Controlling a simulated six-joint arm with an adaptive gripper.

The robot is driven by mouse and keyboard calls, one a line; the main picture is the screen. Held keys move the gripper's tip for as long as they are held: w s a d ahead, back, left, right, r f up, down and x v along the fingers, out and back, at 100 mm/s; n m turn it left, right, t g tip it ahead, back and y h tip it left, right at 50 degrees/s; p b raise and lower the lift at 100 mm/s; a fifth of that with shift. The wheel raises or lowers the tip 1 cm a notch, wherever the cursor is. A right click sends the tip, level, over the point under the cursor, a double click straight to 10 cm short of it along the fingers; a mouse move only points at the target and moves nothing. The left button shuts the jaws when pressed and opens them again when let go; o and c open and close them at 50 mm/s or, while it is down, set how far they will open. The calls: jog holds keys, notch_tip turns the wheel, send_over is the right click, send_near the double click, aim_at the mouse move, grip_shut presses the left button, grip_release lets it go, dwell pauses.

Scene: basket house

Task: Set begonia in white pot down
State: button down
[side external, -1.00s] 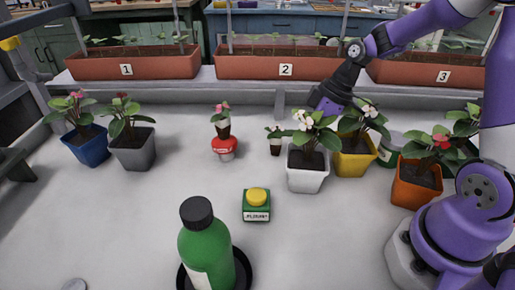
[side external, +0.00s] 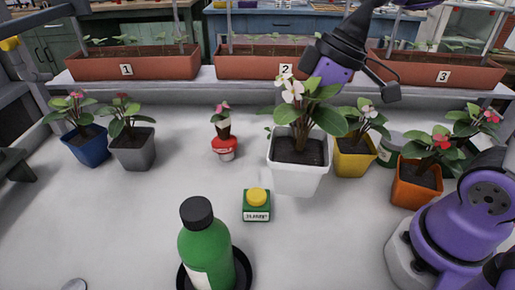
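The begonia in white pot (side external: 297,178) is upright in the middle of the side external view, with white flowers and broad green leaves. It looks large and close to the camera, held up above the table. My gripper (side external: 345,80) is behind and above its leaves. One dark finger shows to the right, while the other finger and the place of contact are hidden by the plant.
A yellow pot (side external: 354,163) and an orange pot (side external: 415,192) stand to the right. A green box with a yellow button (side external: 257,204) and a green bottle (side external: 206,255) stand in front. Blue (side external: 86,149) and grey (side external: 133,154) pots stand left.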

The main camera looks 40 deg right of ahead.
jog(key=w+d+m+t+h, duration=0.1)
jog(key=w+d+m+h, duration=0.1)
jog(key=w+d+m, duration=0.3)
jog(key=w+a+r, duration=0.1)
jog(key=w+a, duration=0.2)
jog(key=a, duration=0.5)
jog(key=s+a+f+n+y, duration=0.1)
jog(key=s+a+n, duration=0.15)
jog(key=a, duration=1.95)
jog(key=shift+m, duration=0.35)
jog(key=shift+w+d+f, duration=0.75)
jog(key=shift+w+f, duration=0.85)
jog(key=shift+f, duration=0.2)
jog(key=shift+w+d+f, duration=0.7)
jog(key=shift+w+f, duration=0.85)
jog(key=shift+f, duration=0.3)
jog(key=shift+w+d+f, duration=0.75)
jog(key=shift+w+f, duration=0.85)
jog(key=shift+f, duration=0.2)
